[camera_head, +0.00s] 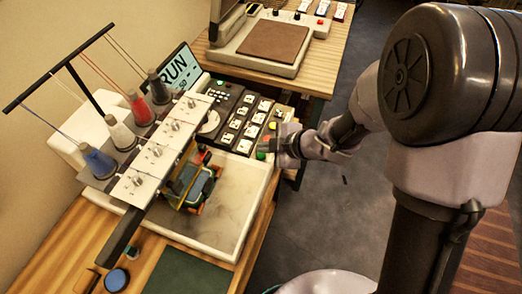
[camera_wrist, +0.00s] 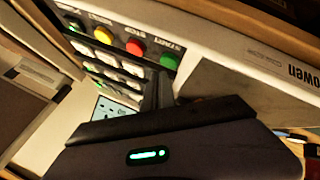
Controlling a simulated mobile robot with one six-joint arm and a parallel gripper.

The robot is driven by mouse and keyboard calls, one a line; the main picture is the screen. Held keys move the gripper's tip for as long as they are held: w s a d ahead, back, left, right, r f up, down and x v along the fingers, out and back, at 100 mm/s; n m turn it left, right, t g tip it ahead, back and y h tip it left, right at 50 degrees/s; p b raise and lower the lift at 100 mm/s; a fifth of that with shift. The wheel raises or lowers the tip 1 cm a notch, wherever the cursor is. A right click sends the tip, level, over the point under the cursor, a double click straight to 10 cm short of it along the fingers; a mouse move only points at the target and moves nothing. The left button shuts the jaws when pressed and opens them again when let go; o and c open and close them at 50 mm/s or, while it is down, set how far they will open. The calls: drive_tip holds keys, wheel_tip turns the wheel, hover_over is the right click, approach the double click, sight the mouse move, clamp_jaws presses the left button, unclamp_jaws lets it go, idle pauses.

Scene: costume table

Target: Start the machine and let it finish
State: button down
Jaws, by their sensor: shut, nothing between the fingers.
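The embroidery machine (camera_head: 255,185) stands on the wooden table, with a tilted screen (camera_head: 180,72) that reads RUN. Its control panel has a green button (camera_head: 261,155) at the near end. In the wrist view the green button (camera_wrist: 169,61) sits by the START label, next to a red button (camera_wrist: 135,46) and a yellow button (camera_wrist: 104,34). My gripper (camera_head: 270,145) is shut and empty, at the panel edge close to the green button. Its dark fingers (camera_wrist: 160,90) end just below that button in the wrist view; I cannot tell whether they touch it.
Spools of blue (camera_head: 98,162), white, red and black thread stand on the machine, with threads rising to a rack. A second machine (camera_head: 275,45) stands on another table behind. A dark green mat (camera_head: 188,274) and a blue round thing (camera_head: 116,280) lie in front.

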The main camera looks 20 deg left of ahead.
sight(264, 156)
drive_tip(key=shift+r, duration=0.15)
wheel_tip(264, 156, up, 5)
drive_tip(key=p, duration=0.5)
